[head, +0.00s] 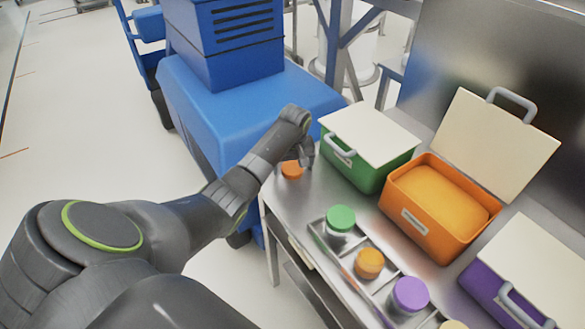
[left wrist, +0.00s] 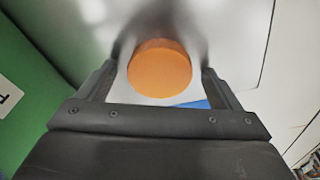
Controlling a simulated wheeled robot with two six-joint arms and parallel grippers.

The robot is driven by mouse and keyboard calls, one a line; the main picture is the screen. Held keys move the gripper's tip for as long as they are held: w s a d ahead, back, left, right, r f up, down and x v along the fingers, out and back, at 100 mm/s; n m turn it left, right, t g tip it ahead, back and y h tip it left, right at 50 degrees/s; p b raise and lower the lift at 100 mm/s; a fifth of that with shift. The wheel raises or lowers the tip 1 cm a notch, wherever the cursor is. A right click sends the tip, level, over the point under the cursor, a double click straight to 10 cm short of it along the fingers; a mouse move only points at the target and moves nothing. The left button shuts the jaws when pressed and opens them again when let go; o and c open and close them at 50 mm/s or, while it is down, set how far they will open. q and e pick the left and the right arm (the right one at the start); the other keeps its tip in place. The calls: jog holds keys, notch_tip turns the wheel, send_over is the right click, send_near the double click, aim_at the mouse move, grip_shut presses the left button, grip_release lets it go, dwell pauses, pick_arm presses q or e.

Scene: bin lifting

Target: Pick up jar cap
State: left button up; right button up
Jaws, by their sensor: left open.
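An orange jar cap (head: 291,170) lies on the metal table near its left end, in front of the green bin. It also shows in the left wrist view (left wrist: 160,70) as an orange disc. My left gripper (head: 303,163) is over the cap. In the left wrist view, its two fingers (left wrist: 160,84) are apart, one on each side of the cap. I cannot tell whether they touch it. My right gripper is not in view.
A closed green bin (head: 352,163) stands close to the gripper. An open orange bin (head: 424,239) and a purple bin (head: 492,300) follow to the right. A tray (head: 345,263) holds jars with green (head: 341,218), orange (head: 370,262) and purple (head: 410,294) caps.

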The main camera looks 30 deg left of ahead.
pick_arm(q)
jog(key=c, duration=1)
jog(key=shift+c, duration=0.2)
